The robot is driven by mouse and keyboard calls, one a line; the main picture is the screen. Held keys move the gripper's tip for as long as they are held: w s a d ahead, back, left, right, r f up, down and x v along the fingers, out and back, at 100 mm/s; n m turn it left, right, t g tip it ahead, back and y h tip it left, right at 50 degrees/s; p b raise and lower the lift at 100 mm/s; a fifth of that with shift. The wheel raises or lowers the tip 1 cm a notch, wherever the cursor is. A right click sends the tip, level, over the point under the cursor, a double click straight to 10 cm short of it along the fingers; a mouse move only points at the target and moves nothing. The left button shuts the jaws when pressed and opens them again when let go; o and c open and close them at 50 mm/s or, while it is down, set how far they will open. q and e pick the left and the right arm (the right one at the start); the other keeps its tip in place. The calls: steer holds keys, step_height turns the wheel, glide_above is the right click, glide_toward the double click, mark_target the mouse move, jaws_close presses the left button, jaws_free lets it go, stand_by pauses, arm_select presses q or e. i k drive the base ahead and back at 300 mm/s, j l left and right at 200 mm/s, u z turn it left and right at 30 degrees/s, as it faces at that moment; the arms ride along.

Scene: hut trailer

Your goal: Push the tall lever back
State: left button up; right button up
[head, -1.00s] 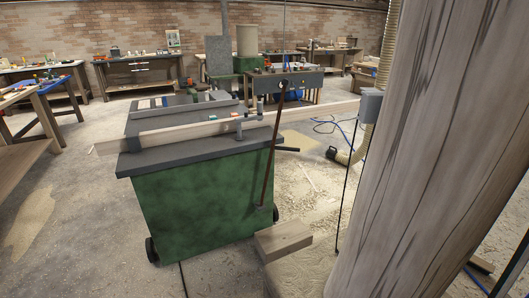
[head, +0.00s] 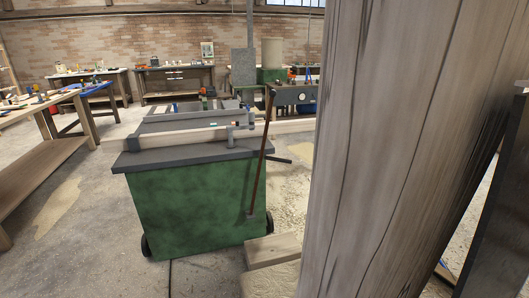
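The tall lever (head: 259,165) is a thin reddish-brown rod at the right side of a green machine cabinet (head: 195,205). It rises from a small bracket low on the cabinet to a dark top end above the grey tabletop, leaning slightly to the right. Nothing touches it that I can see. Neither of my grippers is in the head view.
A thick wooden post (head: 385,150) stands close on the right and hides much of that side. A wooden block (head: 272,250) lies on the floor before the cabinet's right corner. A workbench (head: 40,160) stands at left. Floor between bench and cabinet is clear.

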mark_target(272, 93)
steer(key=i+j, duration=0.1)
steer(key=j, duration=0.3)
steer(key=i+j, duration=0.1)
steer(key=j, duration=0.35)
steer(key=j+u, duration=0.1)
steer(key=j, duration=0.3)
steer(key=i+j, duration=0.15)
steer(key=j, duration=0.25)
steer(key=i+j, duration=0.2)
steer(key=i, duration=0.2)
steer(key=i+j+u, duration=0.1)
steer(key=i, duration=0.25)
steer(key=i+j, duration=0.2)
steer(key=i, duration=0.2)
